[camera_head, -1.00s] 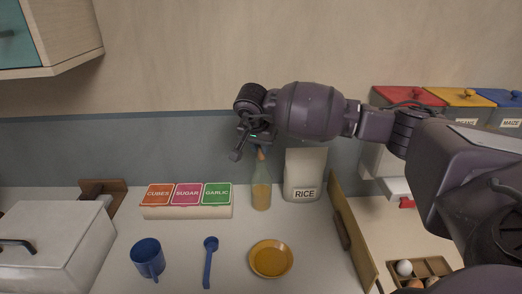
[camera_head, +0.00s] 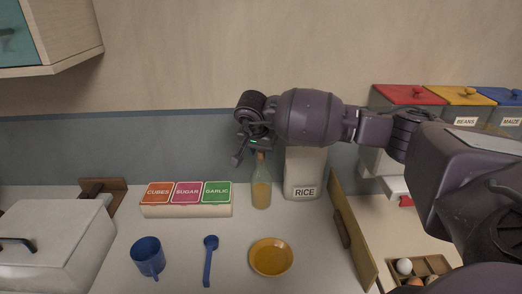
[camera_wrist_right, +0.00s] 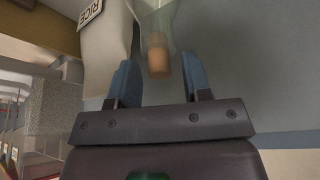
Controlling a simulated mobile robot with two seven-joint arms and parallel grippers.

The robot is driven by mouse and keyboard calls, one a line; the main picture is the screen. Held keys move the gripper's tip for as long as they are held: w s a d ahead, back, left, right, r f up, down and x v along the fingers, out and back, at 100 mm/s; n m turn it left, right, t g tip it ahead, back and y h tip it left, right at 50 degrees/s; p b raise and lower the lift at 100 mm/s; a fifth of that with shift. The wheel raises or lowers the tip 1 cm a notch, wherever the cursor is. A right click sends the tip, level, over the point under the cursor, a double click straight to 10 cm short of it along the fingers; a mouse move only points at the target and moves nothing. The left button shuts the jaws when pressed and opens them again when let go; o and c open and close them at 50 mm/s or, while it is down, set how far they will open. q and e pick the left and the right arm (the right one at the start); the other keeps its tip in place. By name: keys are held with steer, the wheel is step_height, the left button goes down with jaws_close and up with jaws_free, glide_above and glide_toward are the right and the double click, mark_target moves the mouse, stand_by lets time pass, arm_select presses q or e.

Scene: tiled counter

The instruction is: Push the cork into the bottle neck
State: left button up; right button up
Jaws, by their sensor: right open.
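The bottle (camera_head: 261,190) is clear glass with yellowish contents and stands upright on the counter, between the labelled boxes and the rice container. The brown cork (camera_head: 260,156) is at the top of its neck. In the right wrist view the cork (camera_wrist_right: 159,62) sits at the mouth of the bottle (camera_wrist_right: 155,14), with much of it sticking out. My right gripper (camera_head: 252,157) is above the bottle, close to the cork. In the wrist view its fingers (camera_wrist_right: 160,86) are apart, with the cork between and just beyond them, not gripped. My left gripper is not in view.
The rice container (camera_head: 304,174) stands close right of the bottle. The cubes, sugar and garlic boxes (camera_head: 187,210) are left of it. A blue mug (camera_head: 148,258), blue spoon (camera_head: 209,262) and orange saucer (camera_head: 270,257) lie in front. A wooden board (camera_head: 352,235) stands at the right.

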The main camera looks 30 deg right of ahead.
steer(key=shift+r, duration=0.2)
steer(key=b+v, duration=0.1)
steer(key=v, duration=1.1)
steer(key=shift+f, duration=0.1)
